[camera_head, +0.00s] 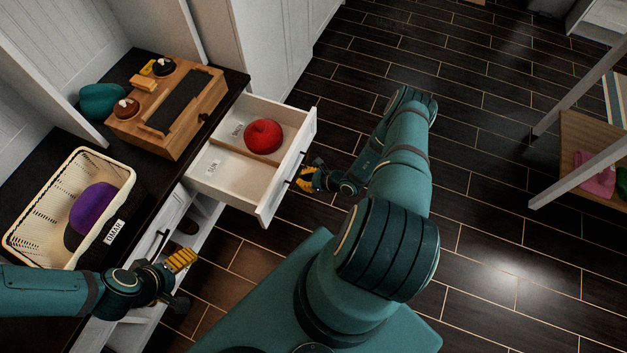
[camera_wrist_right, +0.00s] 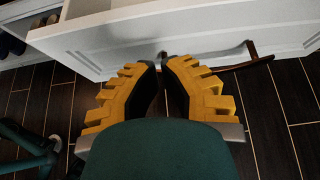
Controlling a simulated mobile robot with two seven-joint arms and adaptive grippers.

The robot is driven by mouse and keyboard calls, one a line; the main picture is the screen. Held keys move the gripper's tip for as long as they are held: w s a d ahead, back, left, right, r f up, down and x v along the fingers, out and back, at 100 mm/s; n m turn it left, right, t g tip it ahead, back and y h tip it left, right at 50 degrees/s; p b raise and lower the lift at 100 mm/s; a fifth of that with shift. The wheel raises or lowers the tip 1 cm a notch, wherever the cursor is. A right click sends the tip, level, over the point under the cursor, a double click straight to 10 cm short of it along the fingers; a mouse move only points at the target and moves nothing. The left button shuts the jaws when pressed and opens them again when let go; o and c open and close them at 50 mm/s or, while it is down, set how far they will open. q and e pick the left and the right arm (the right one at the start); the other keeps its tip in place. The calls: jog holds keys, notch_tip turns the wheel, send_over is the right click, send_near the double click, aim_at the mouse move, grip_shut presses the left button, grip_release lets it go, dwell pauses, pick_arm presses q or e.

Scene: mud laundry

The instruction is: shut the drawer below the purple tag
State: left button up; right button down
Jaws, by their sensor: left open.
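The white drawer (camera_head: 215,183) is pulled out from the cabinet, with a red round object (camera_head: 263,137) and white labels inside. A wooden divider crosses it. Its front panel also fills the upper part of the right wrist view (camera_wrist_right: 120,45). I cannot make out a purple tag. My right gripper (camera_head: 301,180) is close in front of the drawer front, beside the dark handle; contact is unclear. In the right wrist view, its yellow fingers (camera_wrist_right: 163,68) have their tips close together, with nothing seen held. My left gripper (camera_head: 186,274) is open and empty, left of and below the drawer.
On the dark countertop (camera_head: 130,165) stand a cream basket (camera_head: 32,235) with a purple item (camera_head: 92,205), a wooden box (camera_head: 190,125) and a teal object (camera_head: 101,100). Dark tiled floor lies open right of the drawer. A shelf unit (camera_head: 580,135) stands far right.

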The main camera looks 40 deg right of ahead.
aim_at(283, 174)
jog(key=w, duration=0.1)
jog(key=w+a, duration=0.1)
jog(key=w+f, duration=0.1)
jog(key=shift+w+a+b, duration=0.35)
jog(key=shift+w+b, duration=0.05)
jog(key=shift+w+a, duration=0.3)
jog(key=shift+w, duration=0.45)
pick_arm(q)
jog(key=shift+w+f, duration=0.15)
jog(key=shift+f, duration=0.55)
